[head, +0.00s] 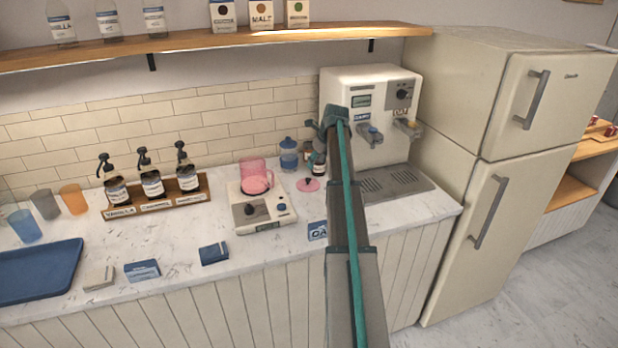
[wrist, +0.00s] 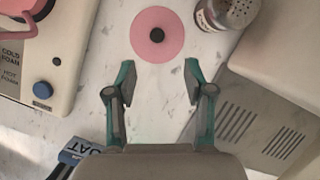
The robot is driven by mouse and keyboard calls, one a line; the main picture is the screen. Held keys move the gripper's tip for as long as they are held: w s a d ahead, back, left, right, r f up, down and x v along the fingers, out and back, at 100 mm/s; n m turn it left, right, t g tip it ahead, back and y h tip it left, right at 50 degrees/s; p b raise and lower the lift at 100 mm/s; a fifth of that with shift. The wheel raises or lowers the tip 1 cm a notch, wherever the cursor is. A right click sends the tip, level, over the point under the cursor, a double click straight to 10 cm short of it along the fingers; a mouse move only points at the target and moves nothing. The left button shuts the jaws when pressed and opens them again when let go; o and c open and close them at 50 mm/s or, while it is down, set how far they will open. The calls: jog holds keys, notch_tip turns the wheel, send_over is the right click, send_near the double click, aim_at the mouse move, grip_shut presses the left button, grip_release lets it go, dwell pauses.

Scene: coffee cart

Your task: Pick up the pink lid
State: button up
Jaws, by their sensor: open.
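The pink lid (wrist: 148,35) is a flat round disc with a dark knob at its centre, lying on the marble counter in the wrist view. It also shows in the head view (head: 308,185), just left of my arm. My gripper (wrist: 158,76) is open and empty. In the wrist view its two teal-edged fingers point toward the lid, which lies just beyond the fingertips and between their lines.
A white frother machine with a pink jug (head: 256,172) stands left of the lid. A shaker jar (wrist: 222,14) stands close to the lid's right.

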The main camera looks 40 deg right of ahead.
jog(key=p, duration=0.2)
send_over(309, 179)
jog(key=s, duration=0.2)
jog(key=shift+m, duration=0.4)
jog(key=f, duration=0.5)
jog(key=shift+w+d, duration=0.2)
jog(key=shift+p+x, duration=1.05)
jog(key=shift+x, duration=1.55)
jog(key=shift+s+a, duration=0.15)
jog(key=shift+s, duration=0.05)
grip_shut()
